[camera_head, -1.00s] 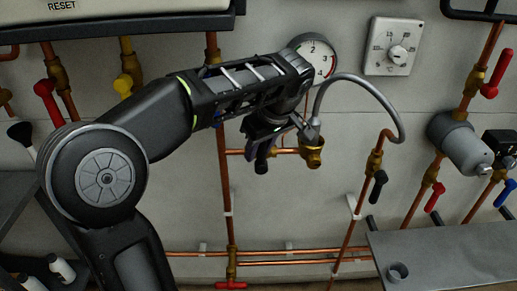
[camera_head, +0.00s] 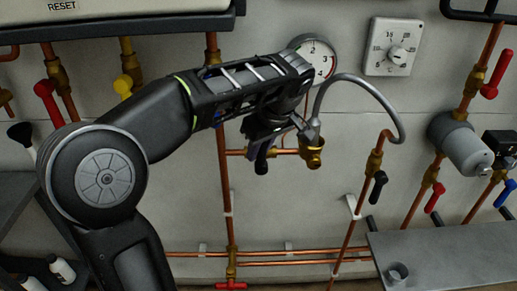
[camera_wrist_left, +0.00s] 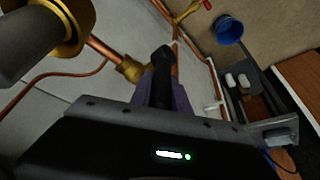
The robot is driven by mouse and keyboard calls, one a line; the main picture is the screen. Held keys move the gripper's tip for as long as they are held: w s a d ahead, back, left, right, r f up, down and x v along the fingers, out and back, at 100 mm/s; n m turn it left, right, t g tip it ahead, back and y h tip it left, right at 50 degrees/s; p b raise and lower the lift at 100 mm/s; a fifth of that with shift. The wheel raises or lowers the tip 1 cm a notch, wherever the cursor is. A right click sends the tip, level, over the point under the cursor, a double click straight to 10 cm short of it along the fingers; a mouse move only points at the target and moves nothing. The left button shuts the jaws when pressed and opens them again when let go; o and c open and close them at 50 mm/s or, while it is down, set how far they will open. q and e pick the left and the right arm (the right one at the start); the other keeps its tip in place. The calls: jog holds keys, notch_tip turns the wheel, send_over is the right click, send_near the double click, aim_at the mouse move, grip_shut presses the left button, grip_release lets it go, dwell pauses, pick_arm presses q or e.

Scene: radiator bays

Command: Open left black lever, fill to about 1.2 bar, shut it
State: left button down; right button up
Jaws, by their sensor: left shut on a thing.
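The left black lever (camera_head: 261,165) hangs from a brass valve on the copper pipework, below the hose's left end. My left gripper (camera_head: 266,142) is shut on this lever; in the left wrist view the lever (camera_wrist_left: 161,64) stands between the fingers. The grey braided hose (camera_head: 372,84) arches from the left brass fitting (camera_head: 313,152) to the right pipe. The right black lever (camera_head: 377,186) points down beside that pipe. The pressure gauge (camera_head: 321,57) shows 2, 3 and 4; my arm covers its lower left part, and I cannot read the needle. My right gripper is not in view.
A thermostat dial (camera_head: 395,47) is on the wall at right. Red levers (camera_head: 47,100) and a yellow one (camera_head: 123,85) sit on other pipes. A grey cylinder (camera_head: 462,145) and a grey shelf (camera_head: 440,255) are at right. A blue cup (camera_wrist_left: 229,31) shows in the wrist view.

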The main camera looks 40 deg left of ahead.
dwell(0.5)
pick_arm(q)
jog(key=h+b, duration=0.1)
jog(key=a+t+h+b, duration=0.1)
jog(key=b, duration=0.1)
jog(key=s+t+h+b, duration=0.1)
jog(key=shift+a+f+n+h+b, duration=0.2)
jog(key=shift+f+n+h+b, duration=0.1)
jog(key=shift+n+b, duration=0.1)
